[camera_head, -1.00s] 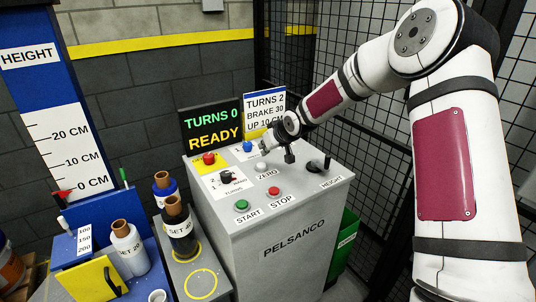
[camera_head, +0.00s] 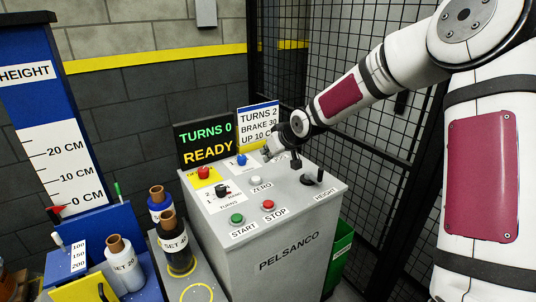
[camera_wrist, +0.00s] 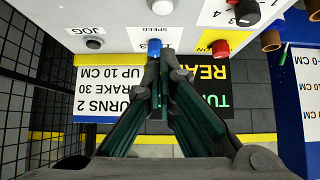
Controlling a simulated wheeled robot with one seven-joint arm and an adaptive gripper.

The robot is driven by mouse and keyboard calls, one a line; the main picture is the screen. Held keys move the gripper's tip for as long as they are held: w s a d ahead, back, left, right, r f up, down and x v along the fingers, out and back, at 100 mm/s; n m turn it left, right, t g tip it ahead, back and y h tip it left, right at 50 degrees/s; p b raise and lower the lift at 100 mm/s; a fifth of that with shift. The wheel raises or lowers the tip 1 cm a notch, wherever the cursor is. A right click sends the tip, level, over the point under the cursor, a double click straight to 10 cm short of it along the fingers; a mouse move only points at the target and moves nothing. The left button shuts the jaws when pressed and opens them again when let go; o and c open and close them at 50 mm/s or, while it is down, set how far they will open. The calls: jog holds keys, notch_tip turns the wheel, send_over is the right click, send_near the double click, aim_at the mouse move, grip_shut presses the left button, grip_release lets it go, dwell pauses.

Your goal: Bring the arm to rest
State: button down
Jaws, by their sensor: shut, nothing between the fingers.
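My gripper (camera_head: 268,155) is above the back of the grey control console (camera_head: 277,226), close to the blue speed knob (camera_head: 241,160). In the wrist view its dark fingers (camera_wrist: 162,70) come together at the tips with nothing between them. The tips lie close to the blue knob (camera_wrist: 154,46) there; I cannot tell whether they touch it. My white arm with dark red panels reaches in from the right.
The console top carries red, green and white buttons and a black height lever (camera_head: 320,175). A display (camera_head: 206,145) reads TURNS 0 READY beside a sign (camera_head: 259,125). Wrapped rolls (camera_head: 177,243) stand left. A black mesh fence (camera_head: 350,90) is behind my arm.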

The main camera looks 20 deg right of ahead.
jog(key=s+r+m+g+h, duration=0.15)
jog(key=s+r, duration=0.25)
jog(key=s, duration=0.5)
jog(key=s+d+r+g+h, duration=0.15)
jog(key=s+r, duration=0.25)
jog(key=s, duration=0.5)
jog(key=s+r+h, duration=0.2)
jog(key=s+r, duration=0.2)
jog(key=s, duration=0.6)
jog(key=s+a+m+g+y, duration=0.1)
jog(key=s+a+m+y, duration=0.1)
jog(key=s, duration=1.5)
jog(key=shift+s+f+g, duration=0.15)
jog(key=shift+s+g, duration=0.15)
